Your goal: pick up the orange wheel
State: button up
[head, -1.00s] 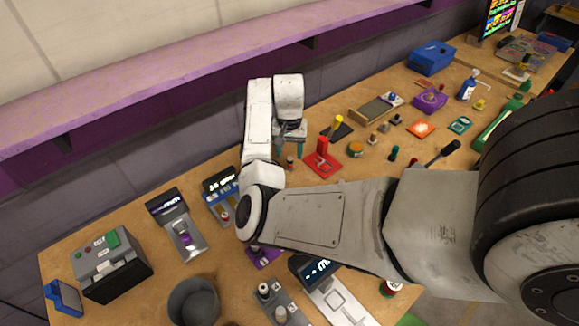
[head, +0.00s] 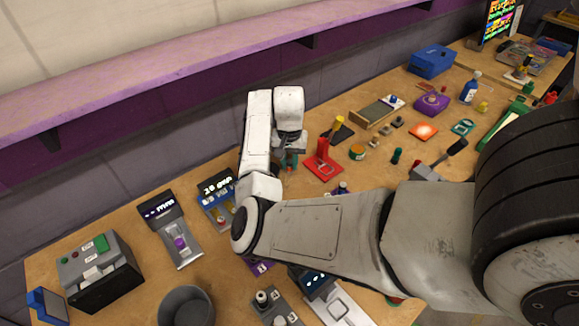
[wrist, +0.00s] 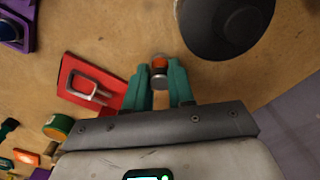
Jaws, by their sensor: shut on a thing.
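The orange wheel (wrist: 159,64) is a small round piece with an orange band and silvery metal parts. In the wrist view it sits between the teal fingers of my gripper (wrist: 160,82), which is shut on it. The fingers hide part of its sides. In the head view my gripper (head: 288,163) points down at the table, left of the red plate with its upright red handle (head: 323,150). The wheel is small and mostly hidden there. I cannot tell whether it touches the table.
The red plate (wrist: 75,88) lies close to my gripper in the wrist view. A dark round object (wrist: 225,22) is near on the other side. A lit-display device (head: 217,190) stands left of the gripper, and a green-and-orange round piece (head: 357,153) lies right.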

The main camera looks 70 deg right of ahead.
grip_shut()
jog(key=shift+r, duration=0.1)
